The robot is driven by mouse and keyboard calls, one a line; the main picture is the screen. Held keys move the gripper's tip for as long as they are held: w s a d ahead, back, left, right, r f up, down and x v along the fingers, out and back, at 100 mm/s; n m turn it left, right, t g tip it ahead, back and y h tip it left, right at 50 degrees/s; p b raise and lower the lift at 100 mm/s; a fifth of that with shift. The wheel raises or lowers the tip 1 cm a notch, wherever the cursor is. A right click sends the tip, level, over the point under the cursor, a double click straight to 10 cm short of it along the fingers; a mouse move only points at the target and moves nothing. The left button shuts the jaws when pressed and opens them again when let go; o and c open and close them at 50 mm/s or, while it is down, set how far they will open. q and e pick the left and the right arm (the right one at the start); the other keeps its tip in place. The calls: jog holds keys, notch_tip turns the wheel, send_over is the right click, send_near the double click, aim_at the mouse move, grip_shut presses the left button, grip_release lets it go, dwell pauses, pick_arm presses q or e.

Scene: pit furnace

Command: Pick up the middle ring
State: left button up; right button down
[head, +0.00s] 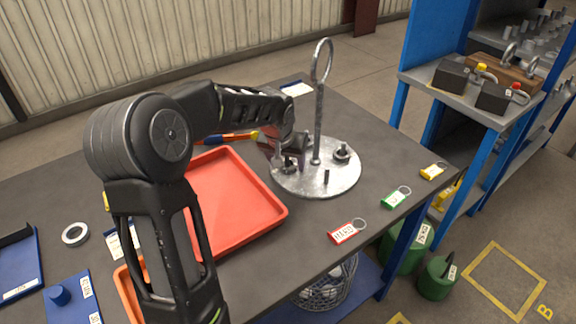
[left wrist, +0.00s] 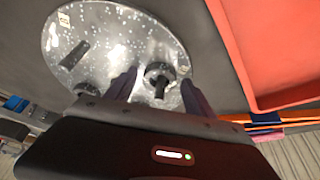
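A round metal plate (head: 338,184) with a tall looped rod (head: 319,100) stands on the table; it also shows in the left wrist view (left wrist: 112,22). One dark ring (head: 342,153) sits around a peg at its right, and a short peg (head: 326,176) is bare. Another dark ring (left wrist: 160,72) sits around a peg in the left wrist view. My left gripper (head: 290,166) is low over the plate's left side, its fingers (left wrist: 158,85) apart on either side of that ring, with visible gaps. I cannot tell which ring is the middle one. My right gripper is out of view.
A red tray (head: 232,205) lies left of the plate. A loose pale ring (head: 75,234) lies at the far left. Red (head: 345,233), green (head: 394,199) and yellow (head: 433,171) key tags lie along the right edge. A blue-framed shelf (head: 470,100) stands beyond.

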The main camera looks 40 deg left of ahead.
pick_arm(q)
grip_shut()
dwell(0.5)
notch_tip(320, 180, up, 10)
dwell(0.6)
dwell(0.5)
